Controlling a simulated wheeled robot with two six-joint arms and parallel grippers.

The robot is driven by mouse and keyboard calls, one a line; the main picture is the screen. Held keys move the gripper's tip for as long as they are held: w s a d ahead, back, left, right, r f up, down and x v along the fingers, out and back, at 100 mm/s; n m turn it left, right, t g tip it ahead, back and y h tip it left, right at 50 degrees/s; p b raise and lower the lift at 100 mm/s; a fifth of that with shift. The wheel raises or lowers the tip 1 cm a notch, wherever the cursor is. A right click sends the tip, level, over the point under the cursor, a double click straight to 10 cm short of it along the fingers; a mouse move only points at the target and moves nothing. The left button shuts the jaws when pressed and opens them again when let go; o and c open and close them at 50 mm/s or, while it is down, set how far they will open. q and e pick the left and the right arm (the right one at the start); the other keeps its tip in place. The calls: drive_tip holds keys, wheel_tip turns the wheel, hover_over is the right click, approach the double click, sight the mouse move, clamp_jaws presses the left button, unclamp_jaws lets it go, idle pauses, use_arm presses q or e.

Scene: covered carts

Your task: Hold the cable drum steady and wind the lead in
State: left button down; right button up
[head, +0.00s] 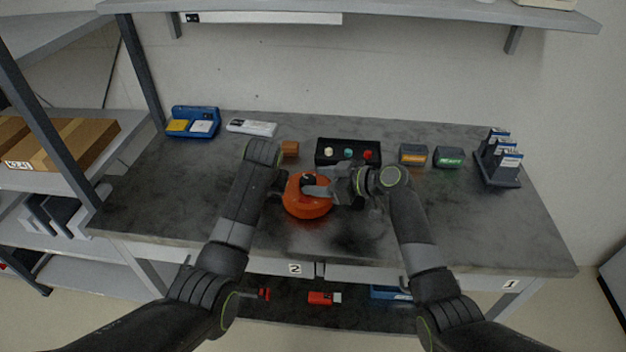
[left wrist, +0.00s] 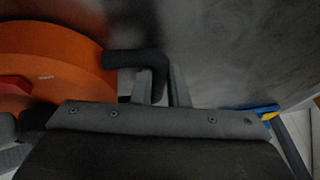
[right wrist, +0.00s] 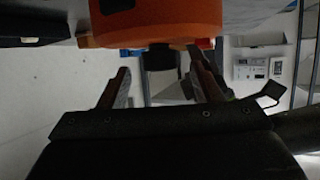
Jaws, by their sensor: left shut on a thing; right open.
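The orange cable drum (head: 306,207) sits on the grey bench in front of me. In the left wrist view the drum (left wrist: 50,50) fills the left, and a black bent handle (left wrist: 128,60) sticks out from its side. My left gripper (left wrist: 163,75) is shut on this handle. My right gripper (head: 325,188) is open over the drum's top. In the right wrist view the drum (right wrist: 160,20) is just beyond the fingers, and a dark knob (right wrist: 159,57) shows between them, apart from both. I cannot make out the lead.
A black button box (head: 348,152) stands behind the drum, with an orange-brown block (head: 290,148) left of it. A blue tray (head: 194,122), a white strip (head: 251,128), two small labelled boxes (head: 413,154) and a card rack (head: 498,160) line the back. The front bench corners are clear.

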drive_tip(key=shift+x, duration=1.1)
drive_tip(key=c, duration=1)
